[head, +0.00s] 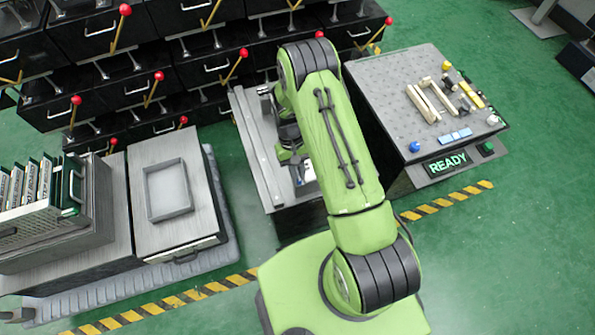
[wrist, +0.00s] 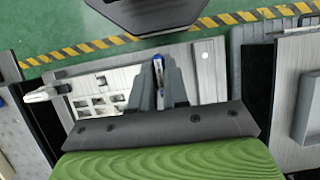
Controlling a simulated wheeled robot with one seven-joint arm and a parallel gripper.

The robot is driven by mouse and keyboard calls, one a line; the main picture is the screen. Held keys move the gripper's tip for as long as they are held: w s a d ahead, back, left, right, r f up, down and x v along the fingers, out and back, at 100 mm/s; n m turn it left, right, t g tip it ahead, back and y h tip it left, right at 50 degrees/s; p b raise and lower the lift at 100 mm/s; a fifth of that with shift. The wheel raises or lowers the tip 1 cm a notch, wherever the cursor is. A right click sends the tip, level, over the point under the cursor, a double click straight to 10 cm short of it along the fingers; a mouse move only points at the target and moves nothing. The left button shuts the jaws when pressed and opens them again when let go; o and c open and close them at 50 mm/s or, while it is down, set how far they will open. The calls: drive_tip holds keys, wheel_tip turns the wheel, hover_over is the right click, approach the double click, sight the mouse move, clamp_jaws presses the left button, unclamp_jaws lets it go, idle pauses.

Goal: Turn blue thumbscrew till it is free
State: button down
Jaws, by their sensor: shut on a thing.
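The blue thumbscrew (wrist: 157,63) shows as a small blue piece between my fingertips in the wrist view. My gripper (wrist: 158,76) is shut on it, and the fingers hide most of it. Below it is a pale metal fixture plate (wrist: 208,55) on a bench. How far the screw is turned cannot be told. In the head view my gripper (head: 294,155) is over the middle bench (head: 254,150), and my arm hides much of that bench.
A white panel with cut-outs (wrist: 105,92) lies left of my fingers in the wrist view. In the head view, a bench with a READY display (head: 446,162) stands right, a grey tray (head: 168,190) left, and black drawers with red-knobbed levers (head: 154,88) behind. Green floor is open at the front right.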

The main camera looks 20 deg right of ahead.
idle(0.4)
drive_tip(key=c, duration=1.1)
unclamp_jaws()
drive_tip(key=p+v, duration=0.4)
drive_tip(key=v, duration=1.1)
drive_tip(key=shift+w+r, duration=0.1)
drive_tip(key=shift+r, duration=0.3)
wheel_tip(320, 180, up, 16)
drive_tip(key=s+t+p, duration=0.2)
drive_tip(key=t+p, duration=0.1)
drive_tip(key=s+r+t+p, duration=0.2)
drive_tip(key=s+r, duration=0.4)
drive_tip(key=r, duration=0.3)
drive_tip(key=s+r+t+p, duration=0.2)
drive_tip(key=s+r, duration=0.4)
drive_tip(key=r, duration=0.2)
drive_tip(key=s+r+t+p, duration=0.1)
drive_tip(key=s, duration=0.2)
drive_tip(key=s+r+t+p, duration=0.1)
drive_tip(key=s, duration=0.2)
drive_tip(key=s+r+t+p, duration=0.1)
drive_tip(key=s, duration=0.3)
drive_tip(key=shift+r, duration=0.3)
